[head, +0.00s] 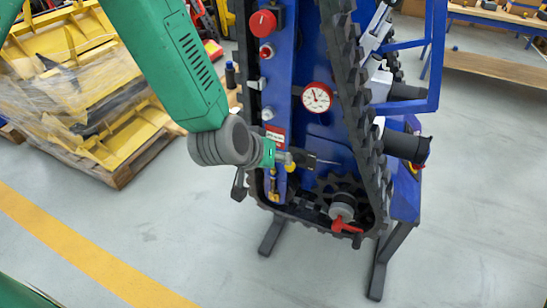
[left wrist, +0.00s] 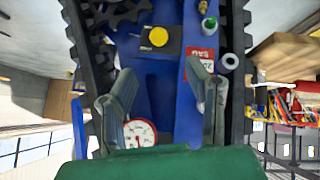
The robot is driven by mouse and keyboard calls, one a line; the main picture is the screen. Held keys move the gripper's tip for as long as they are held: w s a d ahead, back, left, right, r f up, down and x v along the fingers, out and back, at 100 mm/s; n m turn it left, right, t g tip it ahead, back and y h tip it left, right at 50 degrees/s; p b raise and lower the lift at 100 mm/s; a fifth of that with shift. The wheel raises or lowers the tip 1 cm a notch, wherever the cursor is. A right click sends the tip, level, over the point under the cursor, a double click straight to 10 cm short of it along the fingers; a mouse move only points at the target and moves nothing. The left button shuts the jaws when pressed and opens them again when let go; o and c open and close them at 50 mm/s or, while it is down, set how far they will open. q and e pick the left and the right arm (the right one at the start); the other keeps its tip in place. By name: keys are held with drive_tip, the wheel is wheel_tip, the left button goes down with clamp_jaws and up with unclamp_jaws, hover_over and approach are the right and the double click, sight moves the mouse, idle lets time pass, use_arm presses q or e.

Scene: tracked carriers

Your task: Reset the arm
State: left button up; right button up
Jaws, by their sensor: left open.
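My left arm (head: 185,65) is green and reaches in from the upper left of the head view, ending in a grey wrist (head: 220,143). My left gripper (head: 302,160) is in front of the lower part of a blue tracked carrier (head: 340,135). In the left wrist view the two grey fingers (left wrist: 165,85) are spread apart with nothing between them. Behind them is the blue panel with a round white gauge (left wrist: 140,133) and a yellow knob (left wrist: 158,37). Contact with the panel cannot be told. My right gripper is not in view.
The panel carries a red knob (head: 263,23), the red-rimmed gauge (head: 317,97) and a red valve handle (head: 345,226) low down. A black rubber track (head: 357,100) borders it. A pallet of wrapped yellow parts (head: 75,75) stands left. Floor in front is clear.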

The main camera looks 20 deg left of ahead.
use_arm(q)
drive_tip(key=shift+s, duration=0.1)
idle(0.3)
drive_tip(key=s+a+f+m+g+y, duration=0.1)
drive_tip(key=s+a+f+g, duration=0.3)
drive_tip(key=s+f, duration=0.6)
drive_tip(key=s+a+f+m+g+y, duration=0.1)
drive_tip(key=s+a+f+g, duration=0.2)
drive_tip(key=s+f, duration=0.7)
drive_tip(key=s+a, duration=0.2)
drive_tip(key=s, duration=0.6)
drive_tip(key=shift+s+a+g, duration=0.15)
drive_tip(key=shift+a+g, duration=0.2)
drive_tip(key=shift+g, duration=0.05)
